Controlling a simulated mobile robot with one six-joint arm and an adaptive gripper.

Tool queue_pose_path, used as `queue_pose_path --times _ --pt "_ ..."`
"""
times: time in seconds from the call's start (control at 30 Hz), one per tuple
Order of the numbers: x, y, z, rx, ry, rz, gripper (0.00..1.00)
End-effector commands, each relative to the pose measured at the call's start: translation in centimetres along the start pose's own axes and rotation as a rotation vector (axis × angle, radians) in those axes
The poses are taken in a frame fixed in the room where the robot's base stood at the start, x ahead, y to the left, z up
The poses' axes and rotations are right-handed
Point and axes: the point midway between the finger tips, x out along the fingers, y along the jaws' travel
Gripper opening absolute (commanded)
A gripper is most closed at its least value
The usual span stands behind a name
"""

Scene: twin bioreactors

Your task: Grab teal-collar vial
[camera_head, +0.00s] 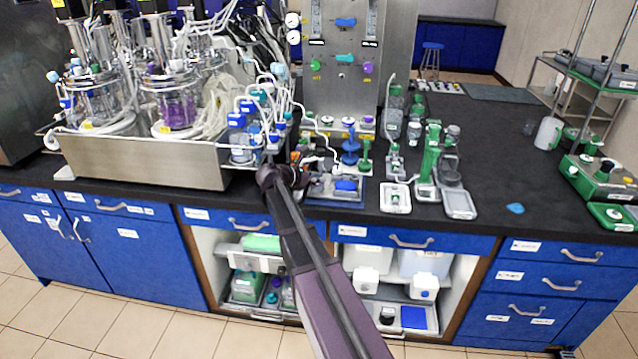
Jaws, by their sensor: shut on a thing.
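My gripper (300,170) is small and dark at the far end of my arm, over the front part of the black bench, just left of a small tray with a blue block. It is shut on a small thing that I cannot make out. Small white and orange bits show around the jaws. Bottles with blue and teal tops (237,121) stand to the left of it, by the steel tray's right end. I cannot pick out a teal-collar vial with certainty at this size.
Twin glass bioreactors with tubing stand in a steel tray (140,160) at left. A steel control panel (343,95) rises behind my gripper. A blue stand (350,148) and a green stand (430,155) are to the right. The bench (545,180) is mostly clear farther right.

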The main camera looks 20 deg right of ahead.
Motion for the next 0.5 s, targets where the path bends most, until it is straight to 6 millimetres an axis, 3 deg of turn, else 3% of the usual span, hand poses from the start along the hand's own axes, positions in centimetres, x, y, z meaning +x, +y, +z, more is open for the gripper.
queue_pose_path --times 0.5 --pt "-0.4 0.0 1.1 0.0 0.0 0.0 0.0"
